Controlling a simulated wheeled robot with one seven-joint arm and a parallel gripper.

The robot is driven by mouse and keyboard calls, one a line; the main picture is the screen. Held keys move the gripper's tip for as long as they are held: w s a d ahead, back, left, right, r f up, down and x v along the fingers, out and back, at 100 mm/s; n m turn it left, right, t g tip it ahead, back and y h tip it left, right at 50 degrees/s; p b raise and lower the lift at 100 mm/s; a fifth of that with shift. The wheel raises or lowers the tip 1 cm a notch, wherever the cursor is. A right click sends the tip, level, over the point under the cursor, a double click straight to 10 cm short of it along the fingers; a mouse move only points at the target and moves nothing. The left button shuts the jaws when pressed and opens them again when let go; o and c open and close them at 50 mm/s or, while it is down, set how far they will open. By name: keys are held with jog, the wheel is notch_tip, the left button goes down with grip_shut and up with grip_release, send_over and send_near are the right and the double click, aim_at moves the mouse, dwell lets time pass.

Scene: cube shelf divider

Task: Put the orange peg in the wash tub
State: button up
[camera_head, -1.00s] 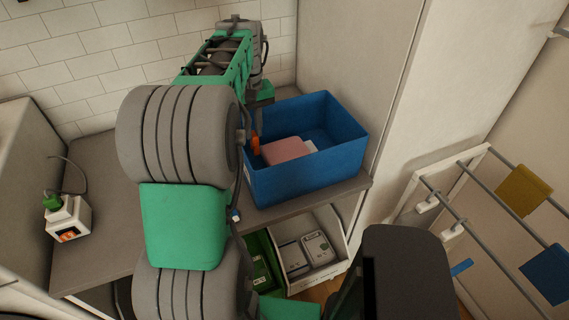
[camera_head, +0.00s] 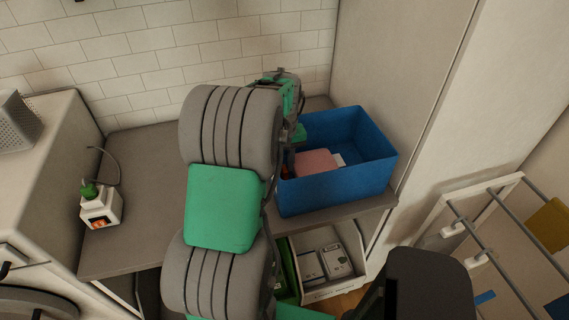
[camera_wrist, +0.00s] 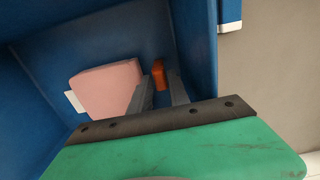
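The wash tub is a blue open box (camera_head: 335,190) on the grey counter, beside a tall pale panel. It also fills much of the wrist view (camera_wrist: 95,30). My gripper (camera_wrist: 160,82) is down inside the tub near its left wall, as seen in the head view. The orange peg (camera_wrist: 158,72) is between its fingertips, and the gripper looks shut on it. In the head view only a small dark orange bit of the peg (camera_head: 285,171) shows beside my arm. Whether the peg touches the tub floor is hidden.
A pink block (camera_head: 316,161) with a white tab lies in the tub, close beside the fingers. A white box with a green top (camera_head: 100,207) stands on the counter at left. A drying rack (camera_head: 480,240) is at right.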

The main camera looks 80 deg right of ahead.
aim_at(284, 168)
jog(key=shift+o, duration=1.3)
notch_tip(284, 168, up, 12)
jog(key=b, duration=0.2)
jog(key=w+a+r+n+t+h, duration=0.1)
jog(key=w+a+n, duration=0.1)
jog(key=w+a, duration=0.7)
jog(key=w+a+r+n, duration=0.1)
jog(key=w+a+n, duration=0.35)
jog(key=w, duration=0.75)
jog(key=w+a+f+n+t, duration=0.1)
jog(key=w+a+f+n, duration=0.1)
jog(key=a, duration=1.5)
jog(key=w+a+f+n+t+y, duration=0.1)
jog(key=a+f+n+t, duration=0.1)
jog(key=a, duration=1.5)
jog(key=shift+w+f+n, duration=0.35)
jog(key=shift+f+n, duration=0.25)
jog(key=shift+n, duration=0.05)
